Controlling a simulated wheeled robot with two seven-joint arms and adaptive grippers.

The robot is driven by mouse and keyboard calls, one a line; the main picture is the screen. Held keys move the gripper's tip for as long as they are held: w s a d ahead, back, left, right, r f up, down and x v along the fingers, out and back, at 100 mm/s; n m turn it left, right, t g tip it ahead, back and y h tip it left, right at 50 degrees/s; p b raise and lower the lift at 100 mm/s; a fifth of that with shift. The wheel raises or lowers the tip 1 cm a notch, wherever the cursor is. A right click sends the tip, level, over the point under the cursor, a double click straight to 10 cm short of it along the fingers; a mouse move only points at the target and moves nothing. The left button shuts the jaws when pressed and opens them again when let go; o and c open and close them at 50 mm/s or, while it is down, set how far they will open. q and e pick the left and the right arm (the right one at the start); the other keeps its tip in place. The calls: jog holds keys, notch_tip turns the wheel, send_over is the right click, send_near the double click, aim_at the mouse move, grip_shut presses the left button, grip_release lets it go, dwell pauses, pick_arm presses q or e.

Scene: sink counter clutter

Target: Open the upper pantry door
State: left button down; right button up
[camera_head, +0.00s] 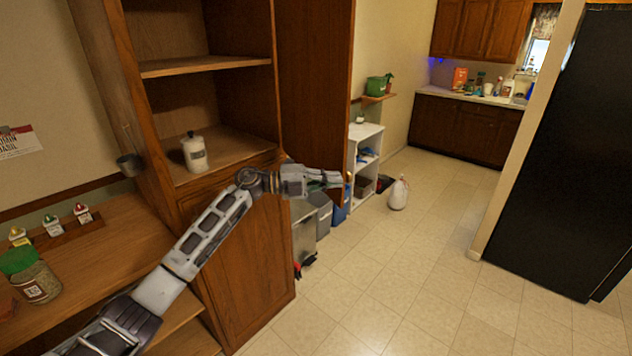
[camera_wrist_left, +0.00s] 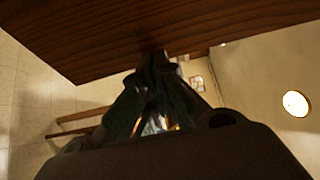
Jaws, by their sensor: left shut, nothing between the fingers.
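The upper pantry door (camera_head: 317,85) is a tall brown wooden panel. It stands swung open to the right of the pantry cabinet (camera_head: 168,35), whose shelves show. My left gripper (camera_head: 338,180) is shut and empty at the lower outer part of the door. In the left wrist view the gripper (camera_wrist_left: 160,60) is dark, with its fingertips close to the door's wooden edge (camera_wrist_left: 130,30); I cannot tell whether they touch. A handle is not clearly visible. My right gripper is in neither view.
A white lidded jar (camera_head: 194,153) stands on the pantry shelf. The lower pantry door (camera_head: 250,260) is closed. Grey bins (camera_head: 305,232) and a white shelf unit (camera_head: 362,150) stand behind my left gripper. A black fridge (camera_head: 560,160) is at the right.

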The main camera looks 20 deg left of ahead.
aim_at(347, 174)
pick_arm(q)
jog(key=w+d, duration=0.5)
jog(key=shift+d, duration=0.25)
jog(key=shift+w+d, duration=0.8)
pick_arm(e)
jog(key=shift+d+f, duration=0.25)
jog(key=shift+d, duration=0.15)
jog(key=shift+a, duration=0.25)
pick_arm(q)
jog(key=shift+s+a+f, duration=0.1)
